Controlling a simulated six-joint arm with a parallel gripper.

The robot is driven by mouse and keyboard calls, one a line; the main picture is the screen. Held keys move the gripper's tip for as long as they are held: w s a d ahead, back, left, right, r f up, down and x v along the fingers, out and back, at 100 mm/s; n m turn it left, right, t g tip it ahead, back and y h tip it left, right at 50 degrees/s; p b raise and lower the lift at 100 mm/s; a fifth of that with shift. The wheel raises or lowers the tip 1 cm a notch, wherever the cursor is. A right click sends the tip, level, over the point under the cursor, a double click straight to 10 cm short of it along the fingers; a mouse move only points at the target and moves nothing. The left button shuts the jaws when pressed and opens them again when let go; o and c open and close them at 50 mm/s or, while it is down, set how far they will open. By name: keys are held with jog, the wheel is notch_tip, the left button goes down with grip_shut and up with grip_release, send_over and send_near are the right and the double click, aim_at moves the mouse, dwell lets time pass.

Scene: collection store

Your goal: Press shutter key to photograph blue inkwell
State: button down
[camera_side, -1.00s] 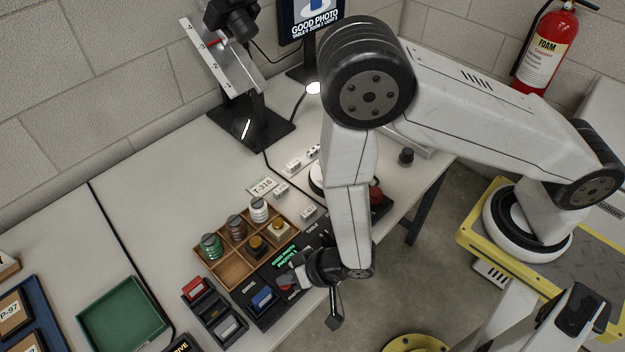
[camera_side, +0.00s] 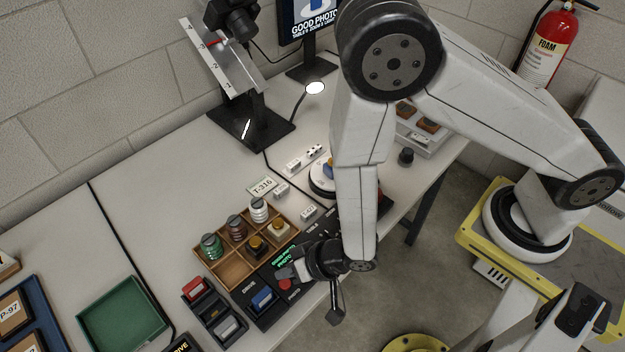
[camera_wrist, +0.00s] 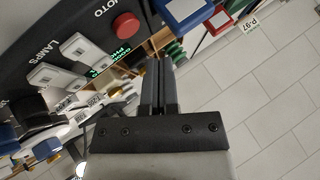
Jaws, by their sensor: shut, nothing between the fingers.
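The shutter key is a red button (camera_side: 285,284) on a black control panel (camera_side: 262,313); the red button also shows in the wrist view (camera_wrist: 125,26), beside the word PHOTO. My gripper (camera_side: 284,271) is shut and empty, its fingertips just above and beside the red button. In the wrist view the shut fingers (camera_wrist: 158,68) are apart from the button in the picture. The blue inkwell (camera_side: 328,169) stands on a round white turntable (camera_side: 318,187), partly hidden behind my arm. The monitor (camera_side: 309,20) reads GOOD PHOTO above smaller text.
A camera (camera_side: 232,17) sits on a scaled stand at the back. A wooden tray (camera_side: 225,268) with several inkwells lies left of the panel. A blue key (camera_side: 262,298) and a box with red and white keys (camera_side: 212,312) are close by. A green tray (camera_side: 122,312) is empty.

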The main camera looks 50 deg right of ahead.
aim_at(289, 284)
jog(key=shift+r, duration=1.5)
jog(key=shift+w+d+r, duration=0.15)
jog(key=shift+w+d, duration=0.05)
jog(key=w+d+r+g+h, duration=0.1)
jog(key=w+d+r+h, duration=0.1)
jog(key=d+r, duration=0.3)
jog(key=w+d+r+g+h, duration=0.1)
jog(key=w+d+r, duration=0.2)
jog(key=d, duration=0.5)
jog(key=s+d+r+n+g+h, duration=0.1)
jog(key=s+d+r, duration=0.1)
jog(key=d, duration=0.4)
jog(key=s+d+r+g+h, duration=0.1)
jog(key=s+d+r, duration=0.2)
jog(key=d+r, duration=0.2)
jog(key=shift+s+d+n+g, duration=0.15)
jog(key=shift+d+n+g, duration=0.25)
jog(key=shift+d, duration=0.5)
